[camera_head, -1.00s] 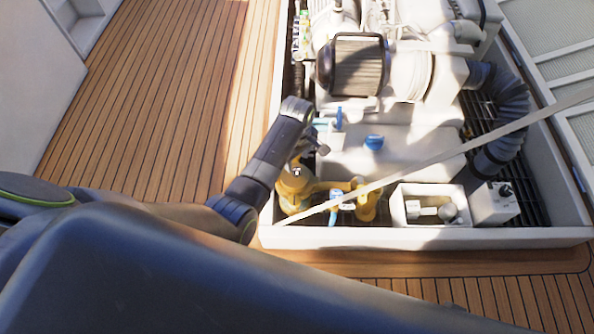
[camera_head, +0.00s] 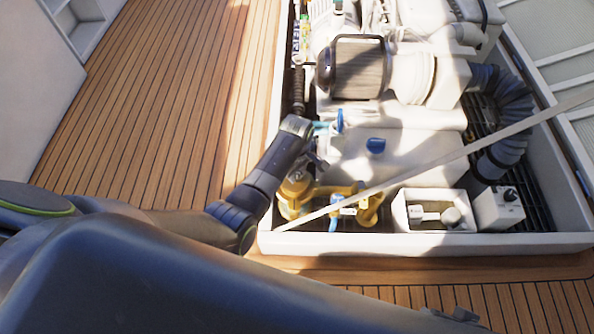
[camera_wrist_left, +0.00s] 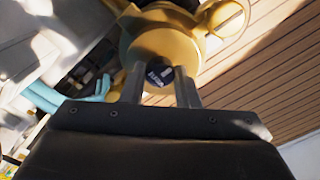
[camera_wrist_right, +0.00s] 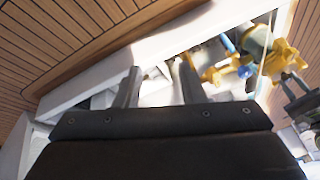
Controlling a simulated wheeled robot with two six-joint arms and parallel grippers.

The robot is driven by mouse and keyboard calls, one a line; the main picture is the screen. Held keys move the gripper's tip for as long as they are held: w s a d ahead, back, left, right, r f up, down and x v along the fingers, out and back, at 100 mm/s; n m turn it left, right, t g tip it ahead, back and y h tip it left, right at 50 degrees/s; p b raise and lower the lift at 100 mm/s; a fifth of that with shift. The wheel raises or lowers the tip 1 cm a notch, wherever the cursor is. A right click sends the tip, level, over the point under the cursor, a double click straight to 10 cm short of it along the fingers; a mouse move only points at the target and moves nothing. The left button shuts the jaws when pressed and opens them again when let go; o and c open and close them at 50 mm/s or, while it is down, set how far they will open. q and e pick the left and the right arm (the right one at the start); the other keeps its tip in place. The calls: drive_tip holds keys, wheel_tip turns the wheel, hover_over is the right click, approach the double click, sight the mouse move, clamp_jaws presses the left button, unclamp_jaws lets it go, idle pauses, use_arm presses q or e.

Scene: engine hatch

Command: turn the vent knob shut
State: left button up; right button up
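The vent knob is, as far as I can tell, the small dark round knob with white markings (camera_wrist_left: 160,74) on top of the yellow strainer body (camera_wrist_left: 150,45). In the head view the yellow body (camera_head: 296,196) stands in the near left corner of the hatch, its knob hidden by my gripper. My left gripper (camera_head: 312,168) comes down over it. In the left wrist view its fingers (camera_wrist_left: 159,80) are apart, one on each side of the knob; whether they touch it is unclear. My right gripper (camera_wrist_right: 160,85) is open and empty.
A blue-handled valve (camera_head: 338,121) is just beyond the left gripper. A pale strap (camera_head: 440,158) crosses the hatch diagonally. A white box (camera_head: 402,213) and a grey box with a black knob (camera_head: 498,210) stand right of the yellow parts. The hatch rim (camera_head: 430,243) borders them.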

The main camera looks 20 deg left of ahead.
use_arm(q)
drive_tip(key=shift+c, duration=0.9)
